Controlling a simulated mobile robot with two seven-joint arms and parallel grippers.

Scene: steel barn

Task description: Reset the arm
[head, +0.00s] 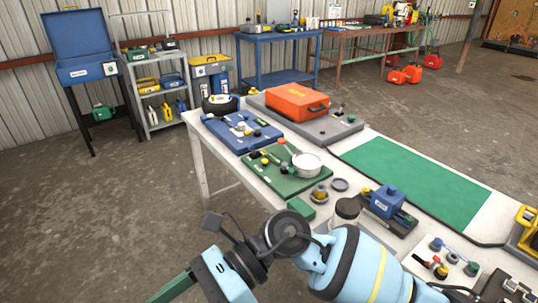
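A light blue arm of mine with black joints comes in from the bottom right, so I take it for my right arm. It bends to the left in front of the white table (203,150). Its wrist end (222,277) hangs over the floor at the lower left, off the table's near side. A dark green bar (174,288) sticks out beyond the wrist and runs off the bottom edge. I cannot tell whether it is part of the gripper or something held. The fingertips do not show. My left gripper is not in view.
Close to the arm on the table are a blue device (387,201), a jar (347,209) and a green board (283,171). An orange case (297,101) lies farther back, left of a bare green mat (415,182). The concrete floor at left is clear.

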